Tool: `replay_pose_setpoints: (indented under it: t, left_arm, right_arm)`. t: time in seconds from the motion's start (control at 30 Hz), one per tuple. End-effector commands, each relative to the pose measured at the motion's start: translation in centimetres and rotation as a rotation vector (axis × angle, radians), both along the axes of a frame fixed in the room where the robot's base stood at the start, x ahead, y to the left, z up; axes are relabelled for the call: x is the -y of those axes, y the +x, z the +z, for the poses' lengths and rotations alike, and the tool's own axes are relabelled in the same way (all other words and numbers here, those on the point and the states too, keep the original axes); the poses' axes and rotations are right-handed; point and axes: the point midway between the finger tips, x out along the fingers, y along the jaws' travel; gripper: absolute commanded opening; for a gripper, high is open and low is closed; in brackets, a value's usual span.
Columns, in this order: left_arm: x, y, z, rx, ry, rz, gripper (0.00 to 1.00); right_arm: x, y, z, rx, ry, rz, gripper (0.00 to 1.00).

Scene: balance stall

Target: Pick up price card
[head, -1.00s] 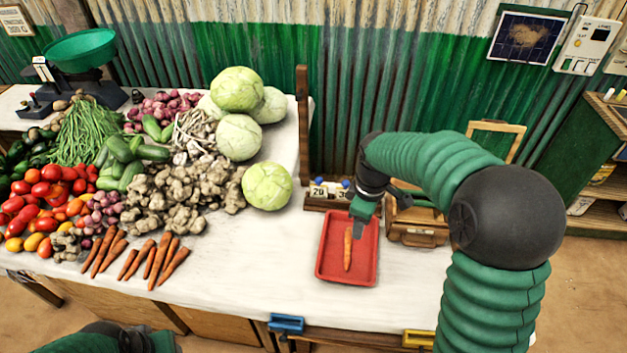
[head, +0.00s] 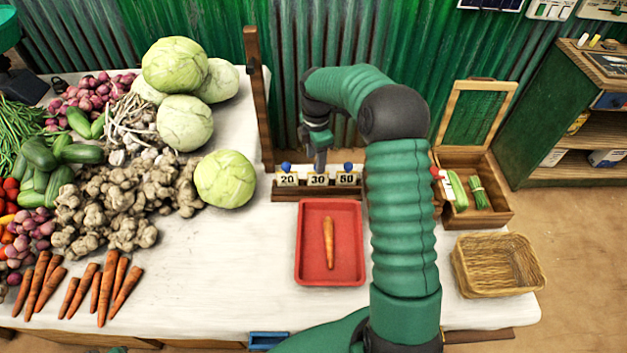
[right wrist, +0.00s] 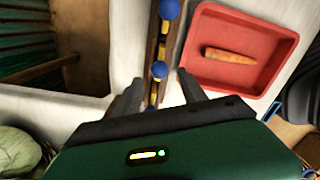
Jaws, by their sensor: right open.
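Three white price cards stand in a wooden rack: the 20 card (head: 287,180), the 30 card (head: 318,180) and the 50 card (head: 348,180). Blue knobs show on top of the 20 and 50 cards in the head view. My right gripper (head: 319,163) points down just above the 30 card and hides its knob. In the right wrist view, my open right gripper (right wrist: 158,92) has one blue knob (right wrist: 159,70) between its fingers. A second knob (right wrist: 168,9) lies farther off. My left gripper is not in view.
A red tray (head: 303,270) with a carrot (head: 329,243) lies in front of the rack (head: 330,194). A cabbage (head: 225,180) and other vegetables are to the left. A wooden box (head: 500,217) and wicker basket (head: 500,290) stand right. A wooden post (head: 258,100) rises beside the rack.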

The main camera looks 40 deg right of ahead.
Motion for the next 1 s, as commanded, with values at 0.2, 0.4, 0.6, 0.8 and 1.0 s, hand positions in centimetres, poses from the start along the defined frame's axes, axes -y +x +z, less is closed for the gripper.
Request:
replay_pose_setpoints:
  t: [0.2,0.4,0.6,0.8,1.0]
  left_arm:
    - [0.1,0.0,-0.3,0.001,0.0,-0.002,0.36]
    - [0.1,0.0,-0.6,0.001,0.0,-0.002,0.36]
    - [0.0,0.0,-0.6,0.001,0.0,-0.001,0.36]
    - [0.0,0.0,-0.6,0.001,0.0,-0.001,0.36]
    - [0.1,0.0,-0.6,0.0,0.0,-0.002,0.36]
  right_arm:
    - [-0.1,-0.2,-2.6,-0.001,0.0,-0.001,0.49]
    - [-0.7,-0.1,-5.9,0.001,-0.004,-0.001,0.49]
    - [-0.5,-0.1,-6.5,0.002,-0.004,-0.001,0.49]
    - [-0.3,-0.2,-6.5,0.002,-0.002,-0.002,0.32]
    - [-0.3,-0.2,-6.5,0.001,-0.003,-0.002,0.06]
